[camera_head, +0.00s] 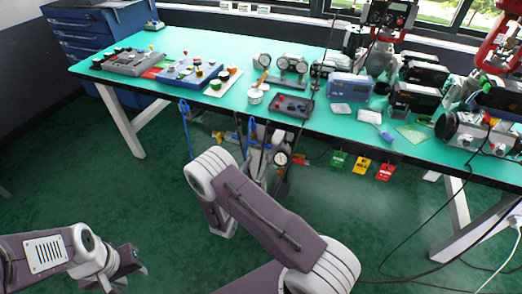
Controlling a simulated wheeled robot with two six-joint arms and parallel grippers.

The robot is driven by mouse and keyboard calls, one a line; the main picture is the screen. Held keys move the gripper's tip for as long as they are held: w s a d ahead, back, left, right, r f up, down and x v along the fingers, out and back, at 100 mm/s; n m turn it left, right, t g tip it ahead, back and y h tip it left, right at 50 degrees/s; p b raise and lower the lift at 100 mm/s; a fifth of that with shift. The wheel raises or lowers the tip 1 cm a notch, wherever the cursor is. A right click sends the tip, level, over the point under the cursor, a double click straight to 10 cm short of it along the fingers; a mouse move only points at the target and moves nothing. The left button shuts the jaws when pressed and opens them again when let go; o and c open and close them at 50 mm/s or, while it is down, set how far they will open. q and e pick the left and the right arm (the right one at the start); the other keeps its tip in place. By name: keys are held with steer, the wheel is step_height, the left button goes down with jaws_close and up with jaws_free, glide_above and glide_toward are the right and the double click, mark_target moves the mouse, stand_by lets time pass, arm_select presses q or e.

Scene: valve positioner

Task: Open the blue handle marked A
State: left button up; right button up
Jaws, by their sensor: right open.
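Under the table's front edge, a valve assembly (281,159) with a round gauge and small coloured parts stands partly behind my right arm. A blue looped part (252,128) shows at its top. I cannot tell whether this is the handle, and no letter A is readable. My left gripper (130,262) is low at the left, far from the assembly; its jaw opening is unclear. My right gripper (224,224) is mostly hidden by its own arm, in front of and below the assembly. It is open, and I see nothing held in it.
The green-topped workbench (190,42) carries gauges, instruments and control boxes. Another blue line (186,125) hangs from its front edge. Green, yellow and red tags (361,165) hang further right. Black cables (440,235) run at the right. The green floor at left is clear.

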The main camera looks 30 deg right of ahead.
mark_target(266, 147)
steer(key=b+x, duration=0.1)
steer(key=x, duration=0.7)
steer(key=shift+s+d, duration=0.1)
jaws_close()
